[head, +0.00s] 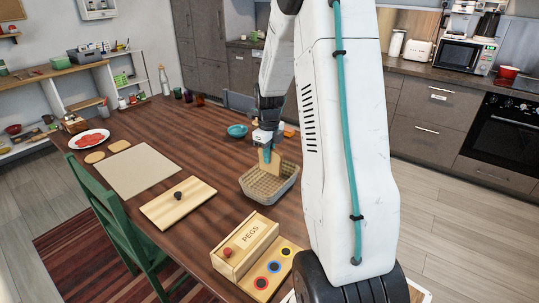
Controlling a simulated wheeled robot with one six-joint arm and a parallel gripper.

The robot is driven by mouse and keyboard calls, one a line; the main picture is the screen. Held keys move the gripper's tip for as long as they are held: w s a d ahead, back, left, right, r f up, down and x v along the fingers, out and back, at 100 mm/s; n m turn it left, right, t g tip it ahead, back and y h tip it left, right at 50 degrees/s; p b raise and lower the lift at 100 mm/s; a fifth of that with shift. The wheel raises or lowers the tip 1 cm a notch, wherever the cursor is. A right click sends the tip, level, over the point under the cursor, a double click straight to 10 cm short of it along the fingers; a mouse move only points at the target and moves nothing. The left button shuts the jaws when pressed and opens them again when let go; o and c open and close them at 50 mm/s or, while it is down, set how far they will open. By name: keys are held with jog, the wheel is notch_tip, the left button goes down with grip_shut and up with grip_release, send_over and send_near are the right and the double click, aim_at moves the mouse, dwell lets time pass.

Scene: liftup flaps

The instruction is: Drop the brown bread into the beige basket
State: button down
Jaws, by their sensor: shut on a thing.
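My gripper (267,140) points down over the beige basket (262,198) on the wooden table. It is shut on the brown bread (269,160), a flat tan slice held upright. The slice's lower end hangs above the basket or just inside its opening; I cannot tell exactly. The basket has a woven look and its visible inside looks empty. My white arm hides part of the table to the right of the basket.
Left of the basket lie a board with a dark knob (178,205) and a beige mat (137,171). A PEGS box (246,248) stands in front. A teal bowl (237,131) is behind. A green chair (112,220) stands at the table's left edge.

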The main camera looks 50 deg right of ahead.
aim_at(270, 172)
jog(key=shift+s+d+f, duration=0.15)
jog(key=shift+f, duration=2.85)
jog(key=c, duration=1.4)
grip_release()
jog(key=shift+o, duration=0.2)
notch_tip(270, 172, up, 8)
jog(key=shift+f, duration=0.1)
